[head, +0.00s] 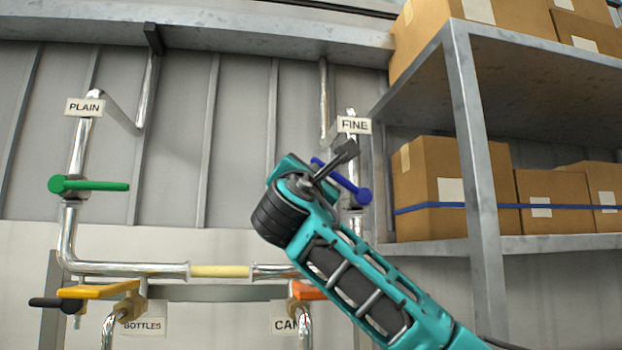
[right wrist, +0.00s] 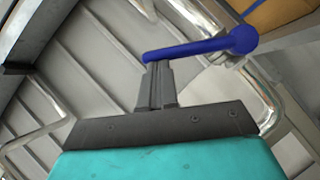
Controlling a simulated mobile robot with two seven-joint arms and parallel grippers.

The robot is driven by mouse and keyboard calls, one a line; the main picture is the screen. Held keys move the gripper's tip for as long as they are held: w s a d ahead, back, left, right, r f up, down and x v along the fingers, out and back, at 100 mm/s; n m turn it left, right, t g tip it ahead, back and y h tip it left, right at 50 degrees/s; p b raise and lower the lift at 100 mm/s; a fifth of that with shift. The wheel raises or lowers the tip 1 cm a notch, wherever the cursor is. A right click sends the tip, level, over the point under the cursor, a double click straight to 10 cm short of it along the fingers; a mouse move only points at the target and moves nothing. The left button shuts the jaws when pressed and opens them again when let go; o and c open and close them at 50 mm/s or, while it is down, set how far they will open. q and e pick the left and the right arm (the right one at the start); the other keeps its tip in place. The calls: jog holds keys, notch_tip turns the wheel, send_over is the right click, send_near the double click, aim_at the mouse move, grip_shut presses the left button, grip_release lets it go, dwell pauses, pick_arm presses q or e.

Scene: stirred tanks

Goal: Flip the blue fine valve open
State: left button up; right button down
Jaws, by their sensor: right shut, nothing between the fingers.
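The blue fine valve handle (head: 353,186) is on the metal pipe under the FINE label (head: 354,125) in the head view. It slants from upper left down to its round hub at the right, partly hidden by my right gripper (head: 350,148). In the right wrist view the blue handle (right wrist: 195,48) runs across the top, with its hub at the right end. My right gripper (right wrist: 156,72) is shut and empty, its fingertips right at the handle's free end; whether they touch it I cannot tell. My left gripper is not in view.
A green valve handle (head: 95,186) lies level on the pipe under the PLAIN label (head: 85,107). Orange handles (head: 98,290) sit lower, near the BOTTLES sign (head: 143,326). A metal shelf (head: 470,150) with cardboard boxes (head: 455,185) stands close on the right.

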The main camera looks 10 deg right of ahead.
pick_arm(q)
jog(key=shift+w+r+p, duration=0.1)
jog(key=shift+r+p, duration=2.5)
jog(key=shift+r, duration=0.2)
pick_arm(e)
jog(key=d+r+m+g, duration=0.1)
jog(key=d+r+m, duration=0.1)
jog(key=d+r, duration=0.5)
jog(key=shift+h, duration=0.4)
jog(key=shift+s+a+f, duration=0.1)
